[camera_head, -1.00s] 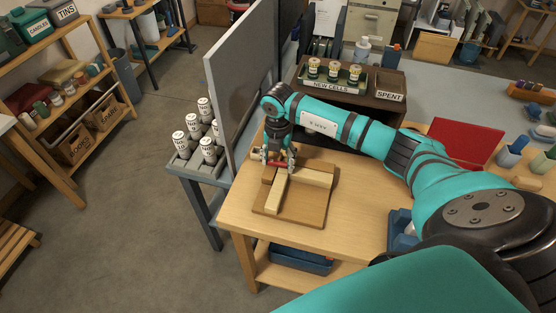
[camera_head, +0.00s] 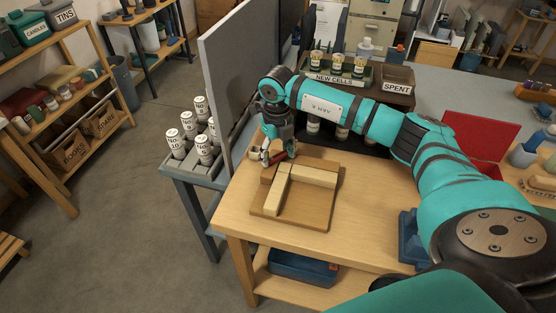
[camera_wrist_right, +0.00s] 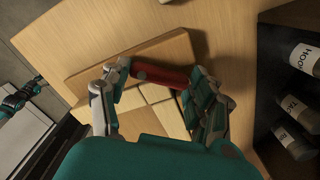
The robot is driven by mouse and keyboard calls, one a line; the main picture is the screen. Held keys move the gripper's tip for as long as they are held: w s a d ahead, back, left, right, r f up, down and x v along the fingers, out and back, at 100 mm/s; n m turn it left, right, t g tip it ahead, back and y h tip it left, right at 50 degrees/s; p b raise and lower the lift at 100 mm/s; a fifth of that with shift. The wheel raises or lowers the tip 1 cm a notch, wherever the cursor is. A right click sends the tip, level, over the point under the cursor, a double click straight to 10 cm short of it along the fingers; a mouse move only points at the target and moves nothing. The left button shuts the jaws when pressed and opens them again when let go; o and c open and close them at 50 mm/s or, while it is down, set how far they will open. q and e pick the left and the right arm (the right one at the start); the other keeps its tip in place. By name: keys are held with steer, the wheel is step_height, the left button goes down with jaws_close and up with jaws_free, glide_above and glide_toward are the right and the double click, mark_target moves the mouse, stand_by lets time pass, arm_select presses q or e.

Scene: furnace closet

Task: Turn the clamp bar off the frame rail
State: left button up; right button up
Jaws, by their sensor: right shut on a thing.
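The red clamp bar (camera_head: 278,157) is at the back end of the pale L-shaped frame rails (camera_head: 281,189), which lie on a brown board (camera_head: 316,213). My right gripper (camera_head: 279,154) comes down from above and is shut on the bar. In the right wrist view the bar (camera_wrist_right: 160,75) spans between the two fingers, and my right gripper (camera_wrist_right: 158,80) grips it near its ends. The bar lies aslant to the rails (camera_wrist_right: 157,94), near the board's back edge. Whether it touches the rail is hard to tell.
A tall grey panel (camera_head: 240,85) stands close left of the gripper. Behind are a NEW CELLS tray (camera_head: 335,79) and a SPENT box (camera_head: 397,87) on a dark shelf. White canisters (camera_head: 203,148) stand left of the panel.

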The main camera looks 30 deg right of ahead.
steer(key=n+b, duration=0.1)
steer(key=n, duration=0.1)
steer(key=w+n+b, duration=0.1)
steer(key=n, duration=0.1)
steer(key=shift+b, duration=0.35)
steer(key=shift+w+a+n+b, duration=0.1)
steer(key=shift+n+b, duration=0.3)
steer(key=shift+n, duration=0.45)
steer(key=shift+w+a+n+b, duration=0.1)
steer(key=shift+n+b, duration=0.25)
steer(key=shift+n, duration=0.5)
steer(key=shift+r+n, duration=0.1)
steer(key=shift+n, duration=0.2)
steer(key=o, duration=1.2)
steer(key=shift+s, duration=0.1)
step_height(320, 180, up, 12)
steer(key=shift+a, duration=0.1)
